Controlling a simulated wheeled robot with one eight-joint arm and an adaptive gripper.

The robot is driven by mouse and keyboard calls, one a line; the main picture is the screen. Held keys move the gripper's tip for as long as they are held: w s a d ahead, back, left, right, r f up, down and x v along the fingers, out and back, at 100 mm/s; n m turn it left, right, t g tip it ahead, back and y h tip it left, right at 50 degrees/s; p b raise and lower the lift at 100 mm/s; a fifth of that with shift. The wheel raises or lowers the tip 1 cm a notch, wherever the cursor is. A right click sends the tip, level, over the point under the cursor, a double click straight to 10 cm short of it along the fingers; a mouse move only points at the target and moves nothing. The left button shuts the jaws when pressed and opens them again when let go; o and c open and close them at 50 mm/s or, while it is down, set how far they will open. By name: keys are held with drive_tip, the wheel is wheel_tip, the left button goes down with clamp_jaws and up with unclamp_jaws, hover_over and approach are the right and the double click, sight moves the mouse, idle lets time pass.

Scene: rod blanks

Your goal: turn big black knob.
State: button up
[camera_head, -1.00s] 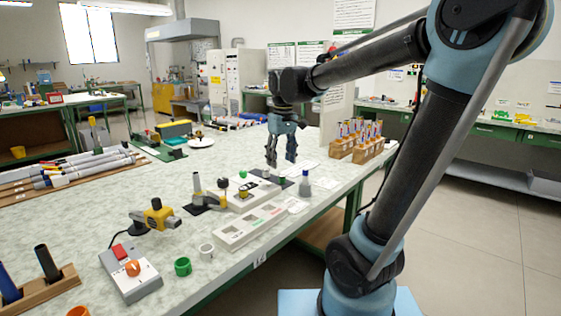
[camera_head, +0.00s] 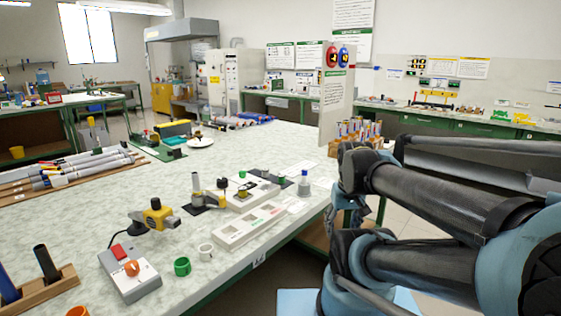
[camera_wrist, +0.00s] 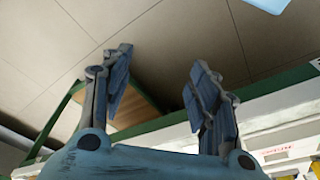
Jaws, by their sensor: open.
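A small dark knob-like part (camera_head: 223,184) stands on the fixture in the middle of the workbench in the head view. In the head view my gripper (camera_head: 343,208) shows partly beside the bench's right edge, right of the fixture, touching none of these parts. No knob can be made out in the wrist view.
A white tray (camera_head: 250,225), a grey box with an orange knob (camera_head: 132,268), green (camera_head: 182,266) and white (camera_head: 207,252) rings, and a yellow tool (camera_head: 158,216) are on the bench (camera_head: 75,222). A wooden rack of tubes (camera_head: 362,142) stands behind my arm.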

drive_tip(key=w+a+r+n, duration=0.3)
drive_tip(key=w+a+r, duration=0.2)
drive_tip(key=w+r, duration=0.3)
wheel_tip(320, 180, up, 14)
drive_tip(key=n+g, duration=0.2)
drive_tip(key=n, duration=0.6)
hover_over(223, 179)
wheel_tip(223, 179, down, 17)
drive_tip(key=shift+a+r, duration=0.1)
drive_tip(key=shift+r, duration=0.05)
drive_tip(key=c, duration=1.1)
